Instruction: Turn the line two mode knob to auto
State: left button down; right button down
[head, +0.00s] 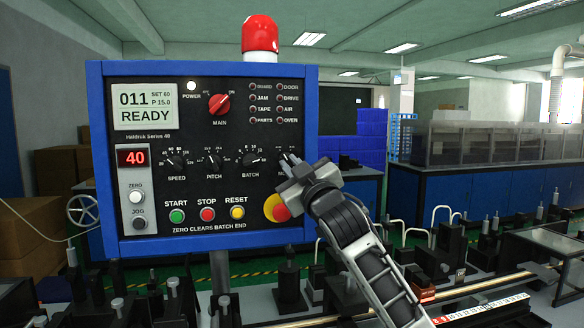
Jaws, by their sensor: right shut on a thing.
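The blue-framed control panel (103,150) faces me, with a row of black knobs under its displays. My right gripper is shut on that mode knob, reaching up from the lower right. Which setting the knob points to cannot be seen. No line number is readable on the panel. My left gripper is not in view.
The speed knob (175,160), pitch knob (213,160) and batch knob (250,160) sit left of the gripper. The red emergency button (278,208) is close below it. The red main switch (219,104) is above. A red beacon (260,35) tops the panel.

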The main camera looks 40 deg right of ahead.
dwell(0.4)
jog(key=c, duration=1.5)
grip_release()
